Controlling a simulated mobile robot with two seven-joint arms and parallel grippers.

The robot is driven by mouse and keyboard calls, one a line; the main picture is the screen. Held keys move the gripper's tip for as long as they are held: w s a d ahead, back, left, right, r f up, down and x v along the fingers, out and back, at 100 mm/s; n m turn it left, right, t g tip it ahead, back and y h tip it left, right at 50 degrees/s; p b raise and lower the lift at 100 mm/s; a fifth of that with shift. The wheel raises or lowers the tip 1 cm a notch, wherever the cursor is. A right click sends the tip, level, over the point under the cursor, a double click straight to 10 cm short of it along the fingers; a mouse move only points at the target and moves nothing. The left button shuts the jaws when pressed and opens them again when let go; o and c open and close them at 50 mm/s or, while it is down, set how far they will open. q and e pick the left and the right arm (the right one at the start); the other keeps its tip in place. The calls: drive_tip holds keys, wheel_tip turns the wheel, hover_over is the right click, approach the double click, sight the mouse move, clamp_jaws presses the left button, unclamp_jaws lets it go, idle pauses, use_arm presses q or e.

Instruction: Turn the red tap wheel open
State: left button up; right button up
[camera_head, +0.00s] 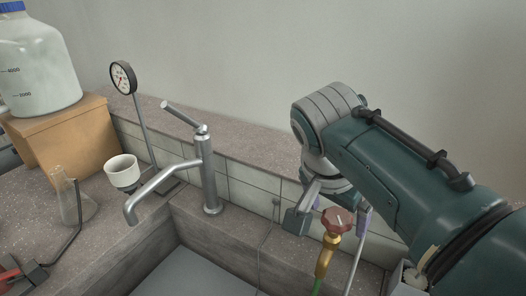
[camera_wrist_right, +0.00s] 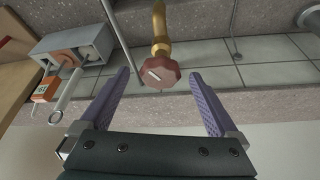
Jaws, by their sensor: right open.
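The red tap wheel (camera_head: 337,221) sits on top of a brass valve (camera_head: 325,257) at the lower right of the head view, with a green hose below it. In the right wrist view the wheel (camera_wrist_right: 161,71) shows as a dull red knob with a pale mark on its face. My right gripper (camera_head: 335,214) is open, its purple-padded fingers on either side of the wheel. In the right wrist view the fingers (camera_wrist_right: 161,85) stand apart from the wheel, with gaps on both sides. My left gripper is in neither view.
A steel faucet (camera_head: 208,175) stands left of the valve over the sink (camera_head: 195,275). A gauge (camera_head: 123,77) on a stand, a white cup (camera_head: 122,172), a flask (camera_head: 72,200) and a large bottle (camera_head: 35,65) on a box (camera_head: 70,140) are at the left.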

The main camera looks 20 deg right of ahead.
drive_tip(key=shift+d+f, duration=0.1)
drive_tip(key=shift+f, duration=0.1)
drive_tip(key=shift+c, duration=0.2)
drive_tip(key=c, duration=1.3)
